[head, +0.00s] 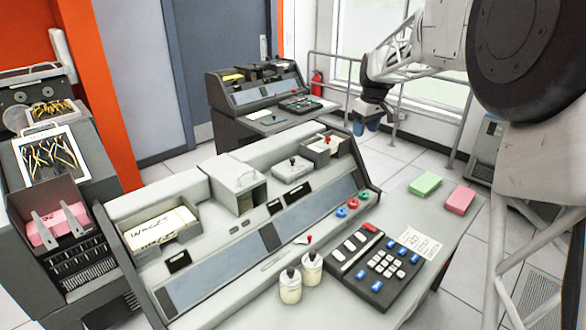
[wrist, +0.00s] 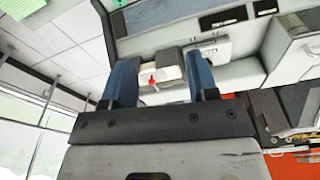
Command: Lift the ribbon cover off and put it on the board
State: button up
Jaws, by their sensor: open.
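A grey box-like cover with a wire handle (head: 237,188) sits upright on the console's upper deck; part of it shows at the right edge of the wrist view (wrist: 290,50). A lower pale lid with a dark knob (head: 292,169) sits to its right. I cannot tell for certain which one is the ribbon cover, and no piece is clearly marked as the board. My gripper (head: 366,125) is open and empty, raised near the console's far right end. Its blue fingers (wrist: 160,85) show apart in the wrist view, with the deck and a red-tipped lever seen between them.
An open card tray (head: 322,147) stands at the deck's right end, and another holds cards (head: 158,232) at left. Green (head: 425,183) and pink (head: 459,200) blocks, a keypad (head: 375,265) and two cream jars (head: 301,276) occupy the desk. Some desk surface is bare.

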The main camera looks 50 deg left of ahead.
jog(key=s+a+f+n, duration=0.1)
jog(key=a+f, duration=0.2)
jog(key=a, duration=0.4)
jog(key=s+a+f+n, duration=0.1)
jog(key=s+a+f, duration=0.15)
jog(key=a, duration=0.45)
jog(key=n, duration=0.2)
send_over(292, 159)
jog(key=shift+g, duration=0.3)
jog(key=f, duration=0.5)
jog(key=shift+w+d+f, duration=0.35)
jog(key=shift+f, duration=0.05)
jog(key=shift+a+f, duration=0.15)
jog(key=shift+f, duration=1.15)
jog(key=shift+f, duration=0.15)
jog(key=shift+s+a+f, duration=0.1)
jog(key=shift+a+f, duration=0.05)
jog(key=shift+f, duration=1.1)
jog(key=shift+s+a+f, duration=0.1)
jog(key=shift+a+f, duration=0.05)
jog(key=shift+f, duration=1.05)
